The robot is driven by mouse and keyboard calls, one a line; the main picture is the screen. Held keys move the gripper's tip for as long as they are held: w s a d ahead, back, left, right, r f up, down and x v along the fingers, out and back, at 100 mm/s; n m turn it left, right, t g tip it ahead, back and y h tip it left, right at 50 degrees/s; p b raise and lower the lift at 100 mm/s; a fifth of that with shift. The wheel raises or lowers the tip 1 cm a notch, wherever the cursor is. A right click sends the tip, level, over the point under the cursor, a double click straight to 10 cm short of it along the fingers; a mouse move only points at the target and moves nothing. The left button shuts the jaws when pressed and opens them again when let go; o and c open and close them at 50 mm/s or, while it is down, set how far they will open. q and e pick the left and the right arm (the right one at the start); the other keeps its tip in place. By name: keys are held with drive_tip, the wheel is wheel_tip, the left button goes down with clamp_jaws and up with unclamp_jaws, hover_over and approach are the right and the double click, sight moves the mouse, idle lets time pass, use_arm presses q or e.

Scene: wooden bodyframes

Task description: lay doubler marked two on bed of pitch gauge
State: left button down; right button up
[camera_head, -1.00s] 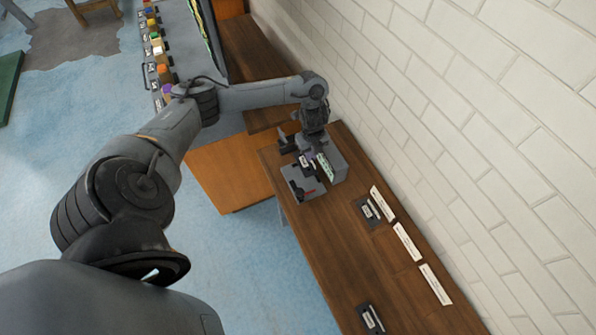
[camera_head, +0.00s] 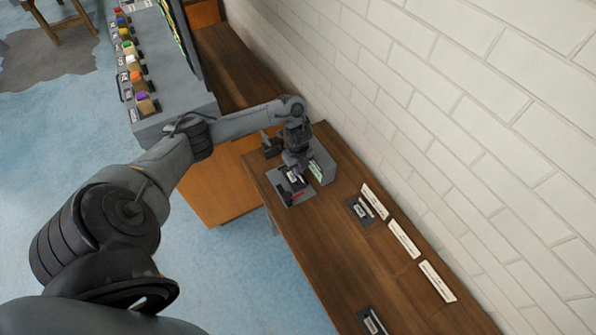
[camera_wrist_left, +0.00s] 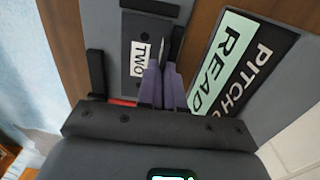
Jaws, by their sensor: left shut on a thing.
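The doubler marked two (camera_wrist_left: 140,62) is a dark flat plate with a white TWO label in the left wrist view. It lies over the grey bed of the pitch gauge (camera_wrist_left: 107,28); I cannot tell whether it touches the bed. My left gripper (camera_wrist_left: 165,68), with purple fingers, is shut on the doubler near its right side. In the head view my left gripper (camera_head: 297,171) is low over the pitch gauge (camera_head: 298,198) at the table's far end. The arm partly hides the gauge. My right gripper is not in view.
Beside the bed stands a grey block with a READ sign (camera_head: 315,171). Dark trays (camera_head: 362,211) and white signs (camera_head: 404,240) line the wooden table (camera_head: 345,260) along the brick wall. A grey bench (camera_head: 180,100) with several coloured blocks is at upper left.

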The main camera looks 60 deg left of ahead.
use_arm(q)
drive_tip(key=shift+f, duration=0.5)
drive_tip(key=c, duration=1.7)
unclamp_jaws()
drive_tip(key=shift+f, duration=0.15)
drive_tip(key=shift+c, duration=0.2)
drive_tip(key=shift+o, duration=2.2)
drive_tip(key=shift+s, duration=0.2)
drive_tip(key=shift+w, duration=0.1)
